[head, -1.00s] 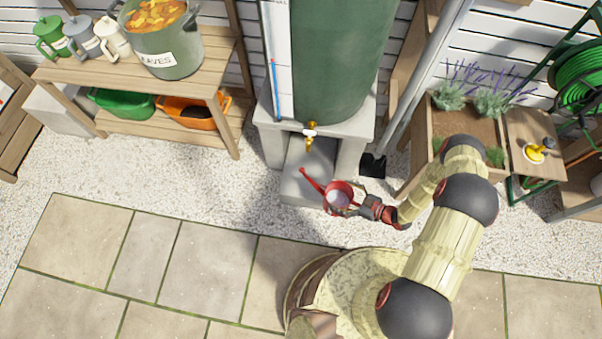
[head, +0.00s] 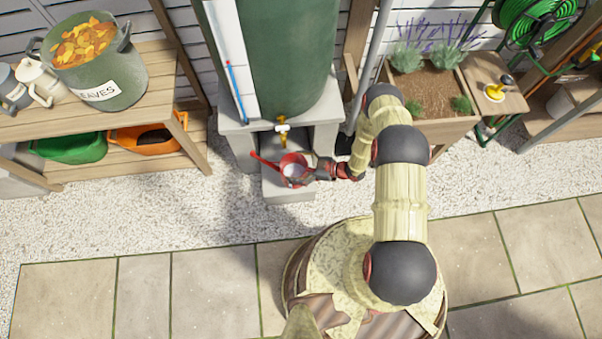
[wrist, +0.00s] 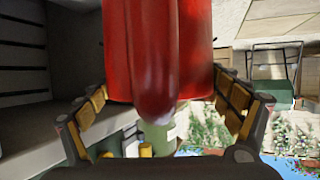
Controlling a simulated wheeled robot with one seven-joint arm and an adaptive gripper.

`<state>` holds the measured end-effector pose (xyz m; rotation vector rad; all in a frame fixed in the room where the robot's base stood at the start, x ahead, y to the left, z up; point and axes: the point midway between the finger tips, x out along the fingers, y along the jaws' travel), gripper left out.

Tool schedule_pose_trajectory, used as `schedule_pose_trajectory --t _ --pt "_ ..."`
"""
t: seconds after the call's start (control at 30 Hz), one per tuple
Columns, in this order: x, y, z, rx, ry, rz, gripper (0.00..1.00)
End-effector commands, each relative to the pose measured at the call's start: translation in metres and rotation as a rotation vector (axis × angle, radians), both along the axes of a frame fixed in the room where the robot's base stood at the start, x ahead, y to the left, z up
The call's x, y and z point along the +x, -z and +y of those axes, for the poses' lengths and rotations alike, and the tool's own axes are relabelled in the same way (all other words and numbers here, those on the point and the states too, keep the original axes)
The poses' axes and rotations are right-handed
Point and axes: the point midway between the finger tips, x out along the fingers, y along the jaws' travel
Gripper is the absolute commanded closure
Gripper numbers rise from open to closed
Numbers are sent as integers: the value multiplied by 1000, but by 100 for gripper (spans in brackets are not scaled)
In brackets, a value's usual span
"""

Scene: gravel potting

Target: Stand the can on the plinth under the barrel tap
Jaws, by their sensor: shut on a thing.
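A red watering can (head: 293,171) with a long spout pointing up and left is in my gripper (head: 318,171), which is shut on it. In the wrist view the can (wrist: 190,50) fills the middle, between the fingers of my gripper (wrist: 160,105). The grey plinth (head: 288,192) stands below the barrel, and the can is over it in the head view. I cannot tell whether the can's base touches the plinth. The brass tap (head: 283,130) is on the green barrel (head: 275,60), just behind the can.
Concrete blocks (head: 232,128) carry the barrel on both sides of the plinth. A wooden shelf (head: 160,85) with a leaf pot (head: 95,62) stands left, a wooden planter (head: 445,127) right. Gravel (head: 140,205) and paving (head: 210,290) in front are clear.

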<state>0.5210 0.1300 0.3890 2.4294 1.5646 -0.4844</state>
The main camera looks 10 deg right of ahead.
Motion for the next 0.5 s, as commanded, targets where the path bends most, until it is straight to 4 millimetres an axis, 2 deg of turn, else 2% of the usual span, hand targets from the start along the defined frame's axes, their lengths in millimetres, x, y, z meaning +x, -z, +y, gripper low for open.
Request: schedule_pose_trajectory --t 0.07,0.3,0.5 --pt "14 9 8 2 -4 -6 70" --pt "37 43 21 3 -2 -4 70" --pt "46 53 26 3 0 -4 70"
